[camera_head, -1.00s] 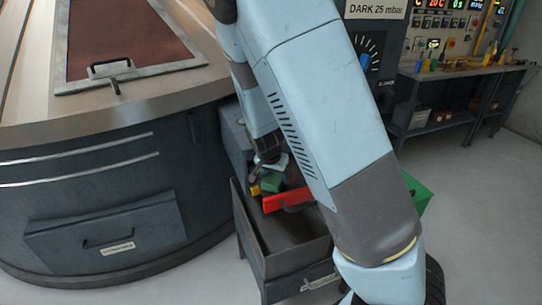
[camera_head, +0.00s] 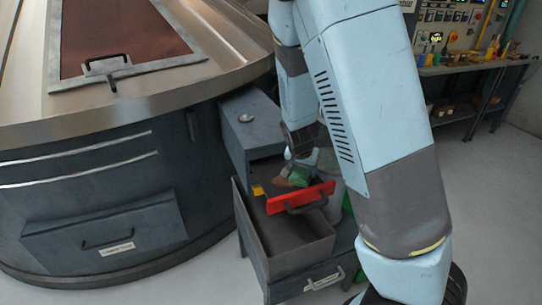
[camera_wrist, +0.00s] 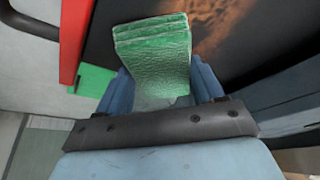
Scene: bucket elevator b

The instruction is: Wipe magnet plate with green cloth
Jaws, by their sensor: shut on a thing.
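A folded green cloth (camera_wrist: 155,55) sits between the blue fingers of my gripper (camera_wrist: 160,92) in the wrist view. My gripper (camera_head: 300,162) is shut on it, and the cloth (camera_head: 299,177) also shows in the head view. The cloth is over a pulled-out drawer-like plate with a red front (camera_head: 300,198) and a black handle. The dark surface behind the red front, which looks like the magnet plate (camera_wrist: 103,28), carries a rust-brown patch (camera_wrist: 215,30) beside the cloth. I cannot tell whether the cloth touches the plate.
An open grey bin (camera_head: 285,262) lies below the red front. A grey housing (camera_head: 252,122) stands behind it. The large round machine (camera_head: 100,190) fills the left. Another green object (camera_wrist: 92,80) shows beside my gripper. A workbench (camera_head: 470,68) stands far right; floor there is clear.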

